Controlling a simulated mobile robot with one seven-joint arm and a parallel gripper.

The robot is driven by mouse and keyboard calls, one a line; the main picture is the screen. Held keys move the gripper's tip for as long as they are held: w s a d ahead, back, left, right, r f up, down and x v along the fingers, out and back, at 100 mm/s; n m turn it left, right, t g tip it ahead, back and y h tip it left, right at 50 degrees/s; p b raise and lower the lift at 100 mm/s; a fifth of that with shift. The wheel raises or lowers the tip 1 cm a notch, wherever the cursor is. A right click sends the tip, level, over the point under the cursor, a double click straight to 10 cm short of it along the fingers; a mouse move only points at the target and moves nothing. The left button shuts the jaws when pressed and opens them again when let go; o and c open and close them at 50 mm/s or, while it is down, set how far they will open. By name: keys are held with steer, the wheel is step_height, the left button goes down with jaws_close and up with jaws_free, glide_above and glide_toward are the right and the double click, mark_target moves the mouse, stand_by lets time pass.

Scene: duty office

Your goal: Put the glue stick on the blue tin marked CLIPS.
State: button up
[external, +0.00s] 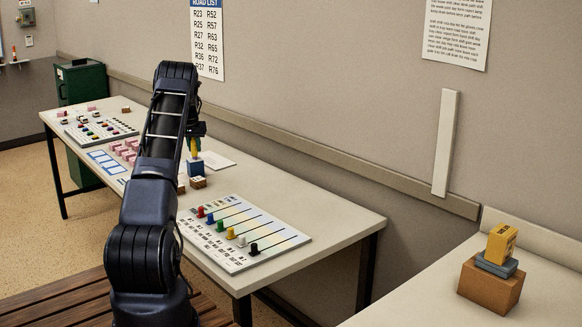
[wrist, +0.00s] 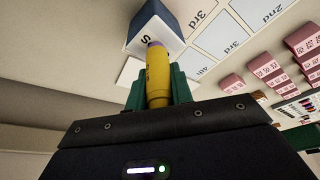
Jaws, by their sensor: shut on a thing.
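The yellow glue stick (external: 195,146) is held end-down in my gripper (external: 195,137). In the wrist view the glue stick (wrist: 158,72) sits between the two green fingers (wrist: 158,92), with its purple end pointing away from the palm. The blue tin (external: 195,168) stands on the long table just below the stick. In the wrist view the tin (wrist: 150,18) is partly covered by the stick's end, and only a letter S of its marking shows. I cannot tell whether stick and tin touch.
A small wooden block (external: 198,183) stands close to the tin. A board with coloured pegs (external: 240,235) lies nearer the table's front. Pink blocks (external: 125,150) and marked cards (external: 105,161) lie to the left. The table's right end (external: 335,215) is clear.

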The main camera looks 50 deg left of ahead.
steer(key=shift+f, duration=0.1)
steer(key=o, duration=0.9)
steer(key=shift+o, duration=0.2)
steer(key=v, duration=1.2)
